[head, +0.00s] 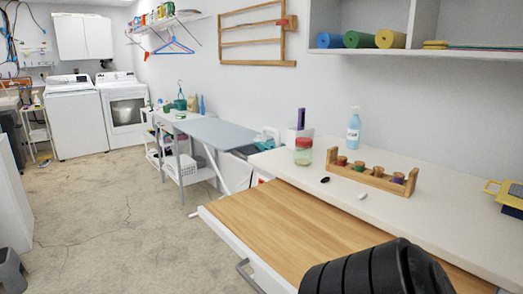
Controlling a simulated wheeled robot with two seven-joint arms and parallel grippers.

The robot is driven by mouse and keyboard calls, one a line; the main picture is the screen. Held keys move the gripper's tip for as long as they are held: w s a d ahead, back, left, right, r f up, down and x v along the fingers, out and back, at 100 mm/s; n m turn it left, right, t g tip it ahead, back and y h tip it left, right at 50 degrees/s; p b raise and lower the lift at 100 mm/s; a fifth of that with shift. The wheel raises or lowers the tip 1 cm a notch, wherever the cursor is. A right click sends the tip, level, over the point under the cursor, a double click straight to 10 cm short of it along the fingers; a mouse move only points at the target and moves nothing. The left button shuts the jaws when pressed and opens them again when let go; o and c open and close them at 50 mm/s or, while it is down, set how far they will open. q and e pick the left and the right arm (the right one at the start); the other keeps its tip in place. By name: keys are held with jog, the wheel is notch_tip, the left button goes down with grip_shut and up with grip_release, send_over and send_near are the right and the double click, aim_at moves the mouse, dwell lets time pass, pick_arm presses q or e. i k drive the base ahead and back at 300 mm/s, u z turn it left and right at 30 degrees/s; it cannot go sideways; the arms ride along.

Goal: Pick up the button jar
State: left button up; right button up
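A small clear jar with a red lid (303,152), the only jar I see and likely the button jar, stands upright on the white counter (440,214). It is near the counter's left end, just behind the wooden pull-out board. I cannot make out what is inside it. A black ribbed part, probably of my own arm, fills the bottom right of the head view, well in front of the jar. Neither of my grippers shows, and nothing touches the jar.
A wooden rack with several spools (370,172) stands right of the jar, a blue pump bottle (354,129) behind. Small black and white items lie in front. The wooden board (290,226) is clear. An ironing board (215,133) stands left; floor there is open.

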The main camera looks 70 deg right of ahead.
aim_at(302, 155)
jog(key=z, duration=0.3)
jog(key=i, duration=0.35)
jog(key=z, duration=0.65)
jog(key=i, duration=2.55)
jog(key=z, duration=1.2)
